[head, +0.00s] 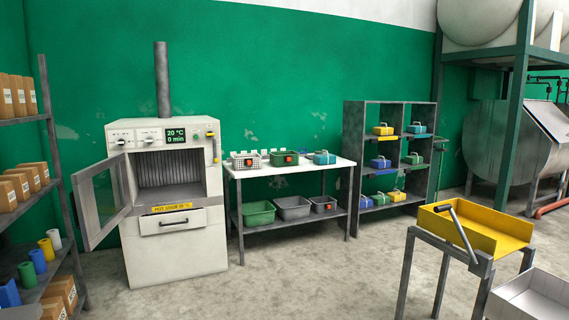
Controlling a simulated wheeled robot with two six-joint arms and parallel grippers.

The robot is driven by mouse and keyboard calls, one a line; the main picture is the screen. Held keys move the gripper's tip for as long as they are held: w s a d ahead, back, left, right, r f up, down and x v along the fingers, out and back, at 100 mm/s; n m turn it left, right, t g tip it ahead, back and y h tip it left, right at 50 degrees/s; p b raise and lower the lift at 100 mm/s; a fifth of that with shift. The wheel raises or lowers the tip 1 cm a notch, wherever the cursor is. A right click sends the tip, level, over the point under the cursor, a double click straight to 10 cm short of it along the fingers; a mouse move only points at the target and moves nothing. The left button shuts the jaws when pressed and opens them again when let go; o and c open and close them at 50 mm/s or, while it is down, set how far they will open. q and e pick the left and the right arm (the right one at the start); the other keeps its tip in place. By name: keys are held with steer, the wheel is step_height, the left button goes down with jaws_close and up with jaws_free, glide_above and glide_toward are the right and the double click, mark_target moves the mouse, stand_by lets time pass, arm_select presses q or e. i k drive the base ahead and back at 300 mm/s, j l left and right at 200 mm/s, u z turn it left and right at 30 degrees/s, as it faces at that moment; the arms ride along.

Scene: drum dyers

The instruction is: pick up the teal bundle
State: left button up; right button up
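A teal-blue bundle (416,128) sits in the upper right compartment of the grey shelf rack (347,150). From this distance I cannot tell which of these is the teal bundle. The rack also holds a yellow bundle (382,130), a blue bundle (380,162), a green bundle (412,158) and several small ones on its bottom level. Neither of my grippers shows in the head view.
A white oven (172,245) with its door (103,200) swung open stands left of the white table (290,169). Bins, including a green bin (259,212), sit on its lower shelf. A yellow tray stand (480,235) is at front right. The concrete floor (300,275) between is clear.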

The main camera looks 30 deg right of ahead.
mark_target(322, 159)
steer(key=i+z, duration=0.15)
steer(key=i, duration=2.6)
steer(key=i+z, duration=0.25)
steer(key=i, duration=0.2)
steer(key=i+j+z, duration=0.25)
steer(key=i, duration=0.2)
steer(key=i+j+z, duration=0.25)
steer(key=i, duration=0.2)
steer(key=i+j+z, duration=0.2)
steer(key=i, duration=0.25)
steer(key=i+l+z, duration=0.75)
steer(key=i+z, duration=0.4)
steer(key=i+l, duration=0.15)
steer(key=i, duration=0.3)
steer(key=i+l+u, duration=0.1)
steer(key=i, duration=0.3)
steer(key=i+l, duration=0.15)
steer(key=i, duration=0.3)
steer(key=i+l+u, duration=0.1)
steer(key=i, duration=0.3)
steer(key=i+l+u, duration=0.2)
steer(key=i+u, duration=0.25)
steer(key=i+l+u, duration=0.2)
steer(key=u, duration=0.25)
steer(key=i+l+u, duration=0.25)
steer(key=l+u, duration=0.2)
steer(key=i+l+u, duration=0.15)
steer(key=l+u, duration=0.3)
steer(key=l, duration=0.1)
